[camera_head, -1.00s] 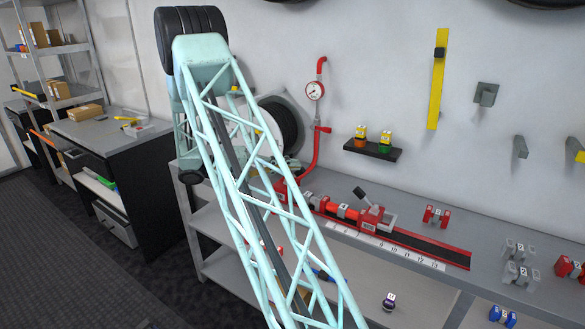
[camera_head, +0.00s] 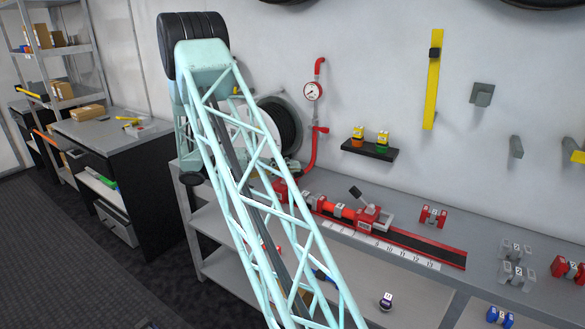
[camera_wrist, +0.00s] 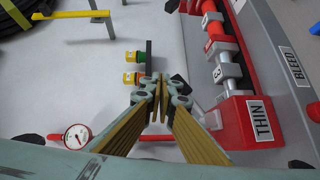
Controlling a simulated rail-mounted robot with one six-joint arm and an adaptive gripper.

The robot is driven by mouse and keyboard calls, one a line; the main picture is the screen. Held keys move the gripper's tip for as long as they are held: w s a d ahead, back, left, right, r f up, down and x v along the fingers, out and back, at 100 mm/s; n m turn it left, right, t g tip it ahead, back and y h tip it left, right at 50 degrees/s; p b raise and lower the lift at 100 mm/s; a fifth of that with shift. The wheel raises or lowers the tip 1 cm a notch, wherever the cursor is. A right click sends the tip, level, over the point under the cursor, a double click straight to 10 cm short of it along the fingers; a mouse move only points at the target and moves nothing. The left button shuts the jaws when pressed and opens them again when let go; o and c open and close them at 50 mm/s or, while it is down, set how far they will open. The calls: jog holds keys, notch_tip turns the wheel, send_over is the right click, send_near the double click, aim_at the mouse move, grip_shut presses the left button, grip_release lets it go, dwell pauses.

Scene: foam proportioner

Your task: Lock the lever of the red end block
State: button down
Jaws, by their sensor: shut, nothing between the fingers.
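The red end block (camera_head: 368,217) sits on the bench rail at the right end of a row of red and grey parts. Its lever (camera_head: 356,193) has a black handle tilted up and to the left, and a grey frame shows beside the block. In the wrist view a red block labelled THIN (camera_wrist: 232,122) stands right of my gripper (camera_wrist: 160,78). My gripper is shut and empty. A black piece (camera_wrist: 180,83), apparently the lever handle, shows just right of the fingertips; contact cannot be told. In the head view my gripper is not visible.
A black shelf (camera_head: 369,150) holds two small bottles on the wall, also near the fingers in the wrist view. A pressure gauge (camera_head: 313,91) on a red pipe and a hose reel (camera_head: 280,125) stand left.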

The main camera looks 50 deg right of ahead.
jog(key=shift+w+r, duration=0.1)
jog(key=shift+r, duration=0.05)
jog(key=w+a+r+p, duration=0.3)
jog(key=w+a+r, duration=0.3)
jog(key=a+r, duration=0.1)
jog(key=shift+a+r, duration=0.2)
jog(key=shift+r, duration=0.6)
dwell(0.4)
